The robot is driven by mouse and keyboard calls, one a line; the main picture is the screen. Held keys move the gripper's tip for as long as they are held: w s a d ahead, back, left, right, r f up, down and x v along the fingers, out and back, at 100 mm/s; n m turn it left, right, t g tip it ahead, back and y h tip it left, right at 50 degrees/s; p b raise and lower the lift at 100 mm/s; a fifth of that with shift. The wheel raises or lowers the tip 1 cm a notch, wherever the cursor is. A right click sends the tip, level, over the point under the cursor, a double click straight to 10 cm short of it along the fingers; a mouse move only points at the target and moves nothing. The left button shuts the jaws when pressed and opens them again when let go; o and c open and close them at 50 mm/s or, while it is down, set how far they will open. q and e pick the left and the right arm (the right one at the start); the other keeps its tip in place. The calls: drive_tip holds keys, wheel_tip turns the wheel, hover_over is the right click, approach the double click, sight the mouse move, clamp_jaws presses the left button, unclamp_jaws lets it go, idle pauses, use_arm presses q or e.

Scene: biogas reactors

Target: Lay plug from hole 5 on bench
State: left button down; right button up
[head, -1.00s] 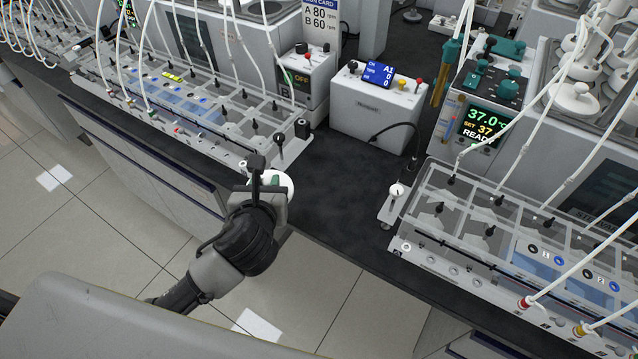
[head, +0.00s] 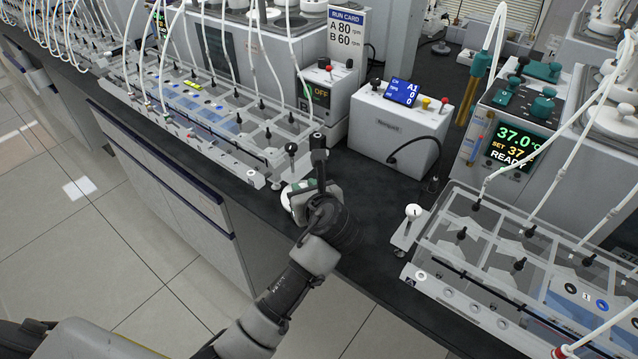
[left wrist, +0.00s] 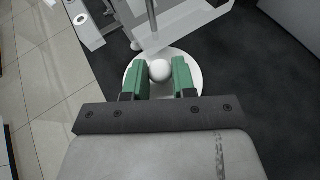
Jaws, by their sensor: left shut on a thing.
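My left gripper (head: 302,190) is over the front edge of the black bench (head: 372,215), beside the right end of the left clear-topped rack. It is shut on a white plug (head: 287,198), which the fingers and wrist partly hide. In the left wrist view the green fingers (left wrist: 159,78) sit on both sides of the plug's round white knob (left wrist: 159,70). The plug's wide white disc (left wrist: 136,72) shows beneath them. I cannot tell whether the disc touches the bench. Hole 5 cannot be made out. My right gripper is not in view.
The left rack (head: 215,125) with black pegs and tubes is close by. A white control box (head: 395,130) stands behind, its black cable curving down. Another rack (head: 530,260) with a white-knobbed post (head: 413,211) is at right. Bare bench lies between the racks.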

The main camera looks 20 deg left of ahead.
use_arm(q)
drive_tip(key=shift+w+d, duration=0.25)
drive_tip(key=shift+w, duration=0.45)
drive_tip(key=shift+w+d, duration=0.25)
drive_tip(key=shift+w, duration=0.35)
drive_tip(key=shift+w+d, duration=0.2)
drive_tip(key=shift+w, duration=0.4)
drive_tip(key=shift+w+d+f, duration=0.15)
drive_tip(key=shift+w+f, duration=0.15)
drive_tip(key=shift+f, duration=0.45)
drive_tip(key=shift+s, duration=0.1)
drive_tip(key=c, duration=1.2)
unclamp_jaws()
drive_tip(key=shift+f, duration=0.1)
